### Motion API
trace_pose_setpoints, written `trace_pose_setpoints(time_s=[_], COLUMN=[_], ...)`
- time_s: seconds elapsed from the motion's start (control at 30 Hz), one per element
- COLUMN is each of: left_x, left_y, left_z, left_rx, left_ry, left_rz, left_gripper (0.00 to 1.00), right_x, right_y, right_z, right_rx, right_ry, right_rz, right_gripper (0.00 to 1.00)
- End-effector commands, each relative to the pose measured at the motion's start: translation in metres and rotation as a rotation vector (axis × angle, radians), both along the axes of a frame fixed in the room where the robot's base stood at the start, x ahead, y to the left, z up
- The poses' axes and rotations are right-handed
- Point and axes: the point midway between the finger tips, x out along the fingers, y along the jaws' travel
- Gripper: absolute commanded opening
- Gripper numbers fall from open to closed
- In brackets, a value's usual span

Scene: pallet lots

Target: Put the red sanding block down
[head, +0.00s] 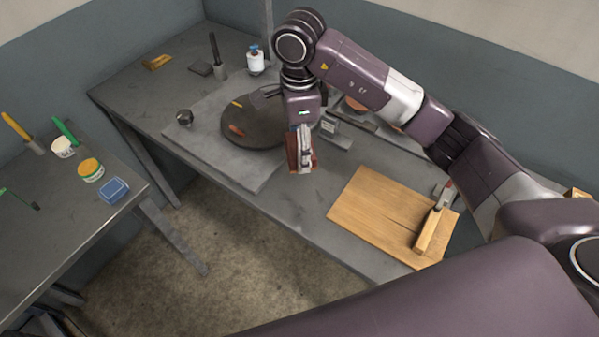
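My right gripper (304,158) reaches in from the right and points down over the front part of the grey workbench. It is shut on the red sanding block (292,152), whose dark red sides show around the fingers. The fingers hide part of the block. The block appears to be above the bench top, but I cannot tell the exact gap. It is just right of a dark round disc (262,135) that lies on a grey slab (205,140). My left gripper is out of view.
A wooden board (375,205) with a hammer-like tool (433,220) lies to the right. A white bottle (256,63) and a dark knob (184,118) stand farther left. The bench between slab and board is clear.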

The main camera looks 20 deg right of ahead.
Motion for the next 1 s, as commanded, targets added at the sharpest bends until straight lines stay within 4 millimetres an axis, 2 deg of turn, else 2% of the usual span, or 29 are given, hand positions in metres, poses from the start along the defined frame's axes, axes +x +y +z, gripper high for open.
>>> trace_pose_setpoints(time_s=[0.03, 0.2, 0.47, 0.7, 1.0], left_x=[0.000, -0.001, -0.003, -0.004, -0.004], left_y=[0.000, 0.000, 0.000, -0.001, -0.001], left_z=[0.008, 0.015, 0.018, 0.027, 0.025], left_rx=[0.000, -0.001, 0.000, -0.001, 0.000], left_ry=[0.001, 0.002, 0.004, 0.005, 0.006], left_rz=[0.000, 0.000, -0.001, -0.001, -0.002], left_gripper=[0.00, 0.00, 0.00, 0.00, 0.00], right_x=[-0.002, -0.001, 0.000, -0.001, 0.001], right_y=[0.000, -0.001, 0.000, 0.000, 0.000], right_z=[-0.011, -0.047, -0.069, -0.102, -0.107], right_rx=[0.000, -0.002, 0.000, -0.001, 0.000], right_ry=[0.007, 0.003, 0.000, 0.002, -0.002], right_rz=[0.000, -0.001, 0.000, 0.001, 0.002], right_gripper=[0.40, 0.40, 0.40, 0.40, 0.40])
